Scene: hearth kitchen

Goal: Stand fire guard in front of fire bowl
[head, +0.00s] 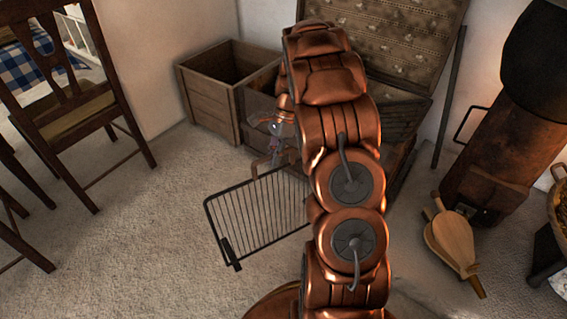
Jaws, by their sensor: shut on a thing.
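The fire guard (240,214) is a black framed panel with thin upright bars, left of my arm in the head view. It stands tilted in the picture, with a foot at its lower left corner. Its right end is hidden behind my arm. My copper gripper (275,166) is at its top edge, shut on it. I cannot tell whether the guard touches the carpet. A round vessel on a dark stand, possibly the fire bowl (558,208), is cut off by the right edge.
A wooden crate (207,97) stands behind the guard by the wall, with an open studded chest (405,42) right of it. A chair (70,100) is at left. Bellows (452,240) lie before a rusty stove (492,170) at right. Carpet at lower left is clear.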

